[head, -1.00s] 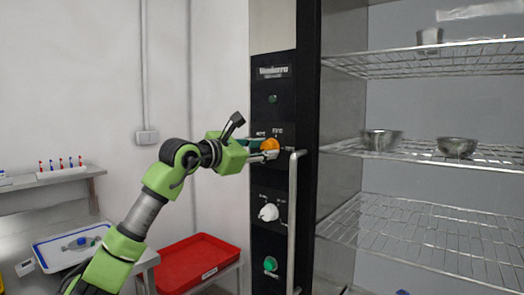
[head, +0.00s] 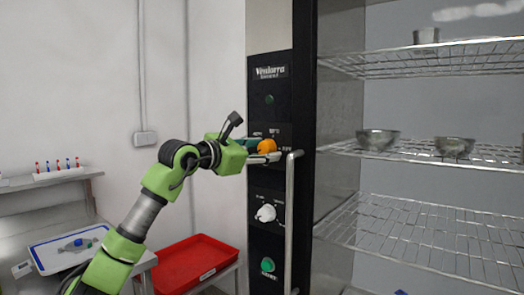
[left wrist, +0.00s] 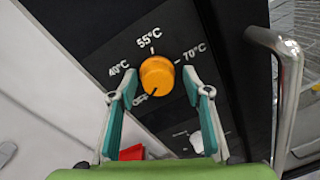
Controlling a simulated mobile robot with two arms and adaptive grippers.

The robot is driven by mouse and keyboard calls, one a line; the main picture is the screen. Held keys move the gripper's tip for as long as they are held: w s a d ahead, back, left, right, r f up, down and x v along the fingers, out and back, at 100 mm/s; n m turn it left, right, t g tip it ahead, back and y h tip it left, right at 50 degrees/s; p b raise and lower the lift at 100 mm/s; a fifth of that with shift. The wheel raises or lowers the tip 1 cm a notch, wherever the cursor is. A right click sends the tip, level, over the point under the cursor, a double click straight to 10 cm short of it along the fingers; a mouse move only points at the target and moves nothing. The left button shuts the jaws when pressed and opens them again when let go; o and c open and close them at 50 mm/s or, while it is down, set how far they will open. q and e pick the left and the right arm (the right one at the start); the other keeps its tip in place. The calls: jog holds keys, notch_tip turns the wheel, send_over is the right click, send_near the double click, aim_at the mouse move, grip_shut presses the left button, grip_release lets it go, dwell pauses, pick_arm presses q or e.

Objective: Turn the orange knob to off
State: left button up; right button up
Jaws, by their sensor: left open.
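The orange knob (head: 267,146) is on the black control panel (head: 259,111). It also shows in the left wrist view (left wrist: 157,74), with 40°C, 55°C and 70°C marks around its upper side. An OFF label sits at its lower left. A small dark mark on the knob's lower edge points down and slightly left, near that label. My left gripper (left wrist: 161,82) is open, with one teal finger on each side of the knob and visible gaps between. In the head view the left gripper (head: 262,155) is at the knob. My right gripper is not in view.
A white knob (head: 265,213) and a green button (head: 268,265) are lower on the panel. A vertical metal handle (head: 291,225) stands just right of the knobs. Wire racks (head: 400,225) with metal bowls are further right. A red tray (head: 197,262) lies at lower left.

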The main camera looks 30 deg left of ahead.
pick_arm(q)
jog(key=shift+s, duration=0.1)
jog(key=shift+s+a, duration=0.2)
jog(key=shift+s, duration=0.05)
jog(key=s+a, duration=0.1)
jog(key=s, duration=1)
jog(key=shift+s+r, duration=0.15)
jog(key=shift+r, duration=0.15)
